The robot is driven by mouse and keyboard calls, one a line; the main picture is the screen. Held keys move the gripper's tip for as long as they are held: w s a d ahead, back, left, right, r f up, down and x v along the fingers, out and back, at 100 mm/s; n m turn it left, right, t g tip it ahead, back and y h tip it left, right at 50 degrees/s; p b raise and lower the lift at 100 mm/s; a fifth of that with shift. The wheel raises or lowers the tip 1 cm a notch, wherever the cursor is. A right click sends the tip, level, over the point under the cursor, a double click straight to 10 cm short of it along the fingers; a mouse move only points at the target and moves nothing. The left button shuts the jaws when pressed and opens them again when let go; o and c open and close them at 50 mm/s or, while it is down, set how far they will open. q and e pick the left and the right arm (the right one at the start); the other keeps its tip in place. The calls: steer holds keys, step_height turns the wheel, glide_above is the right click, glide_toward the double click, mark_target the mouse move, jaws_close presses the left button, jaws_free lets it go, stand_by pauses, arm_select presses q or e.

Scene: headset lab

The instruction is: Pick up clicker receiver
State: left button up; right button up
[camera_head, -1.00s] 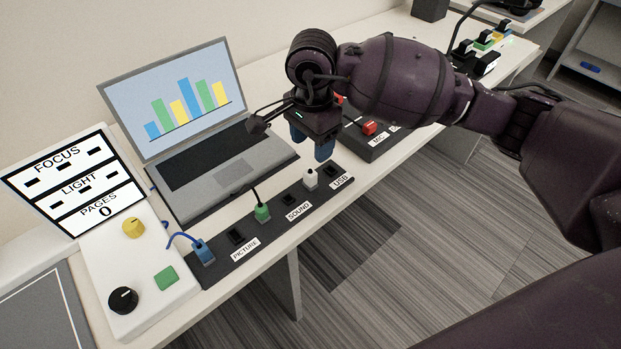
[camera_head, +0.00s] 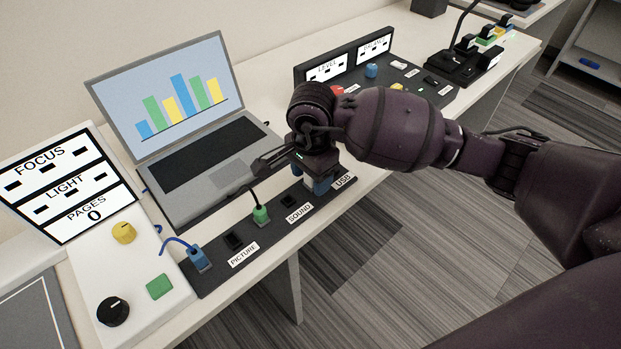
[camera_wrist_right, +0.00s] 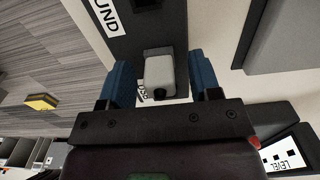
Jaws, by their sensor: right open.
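A small white block (camera_wrist_right: 160,72), which I take for the clicker receiver, stands on the dark socket strip (camera_head: 262,240) near its USB label. In the right wrist view it sits between the two blue fingers of my right gripper (camera_wrist_right: 163,80), with a gap visible on each side. The right gripper is open. My left gripper is not in view.
A green plug (camera_head: 261,214) and a blue plug (camera_head: 200,259) stand in the same strip. The open laptop (camera_head: 205,160) is behind it. A white control panel (camera_head: 130,275) is at left, and a dark console (camera_head: 415,85) is beyond my gripper.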

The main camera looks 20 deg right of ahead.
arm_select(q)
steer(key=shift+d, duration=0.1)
arm_select(e)
steer(key=c, duration=1)
arm_select(q)
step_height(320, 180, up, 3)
steer(key=p, duration=0.3)
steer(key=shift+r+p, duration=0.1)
steer(key=shift+p, duration=0.25)
arm_select(e)
step_height(320, 180, up, 20)
steer(key=shift+r, duration=0.1)
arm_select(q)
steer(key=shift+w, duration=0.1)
